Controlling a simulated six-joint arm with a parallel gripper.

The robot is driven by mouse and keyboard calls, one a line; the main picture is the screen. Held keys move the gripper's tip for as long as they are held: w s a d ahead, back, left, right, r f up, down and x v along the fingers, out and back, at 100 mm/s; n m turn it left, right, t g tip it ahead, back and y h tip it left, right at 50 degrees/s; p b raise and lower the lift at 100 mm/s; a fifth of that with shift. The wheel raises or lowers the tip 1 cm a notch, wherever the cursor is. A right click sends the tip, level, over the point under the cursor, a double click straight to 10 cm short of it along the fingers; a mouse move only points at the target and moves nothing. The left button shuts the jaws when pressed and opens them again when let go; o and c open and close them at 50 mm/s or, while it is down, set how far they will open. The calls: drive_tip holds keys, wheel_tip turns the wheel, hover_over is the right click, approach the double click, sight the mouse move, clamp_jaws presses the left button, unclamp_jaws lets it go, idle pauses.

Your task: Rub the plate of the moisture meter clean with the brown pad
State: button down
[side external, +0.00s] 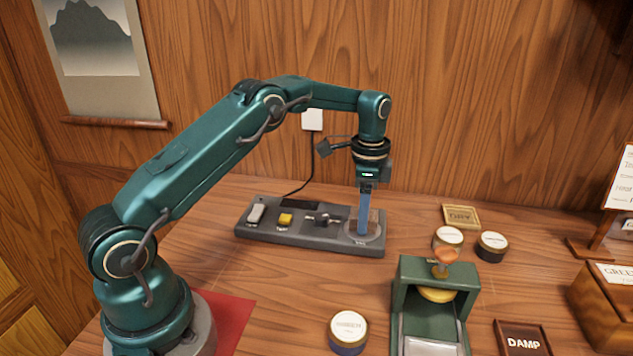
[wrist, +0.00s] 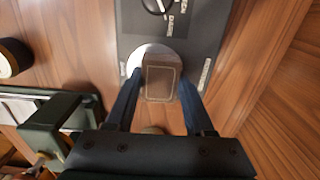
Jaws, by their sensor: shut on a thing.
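The moisture meter (side external: 292,238) is a long dark grey panel at the back of the table, and its end shows in the wrist view (wrist: 212,32). Its round pale plate (side external: 376,240) is at the right end, and part of it shows in the wrist view (wrist: 146,52). My gripper (side external: 364,231) points down over the plate with its blue fingers. In the wrist view the fingers are shut on the brown pad (wrist: 162,82), which covers part of the plate. I cannot tell whether the pad touches the plate.
The meter also carries a yellow button (side external: 285,218), a light switch (side external: 255,213) and a dark knob (side external: 322,219). A green press (side external: 402,300) stands in front, near several round tins (side external: 348,330).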

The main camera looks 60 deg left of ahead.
sight(361, 240)
drive_tip(key=shift+s+d, duration=1.45)
drive_tip(key=shift+s, duration=0.05)
wheel_tip(361, 240, up, 8)
drive_tip(key=shift+w, duration=0.1)
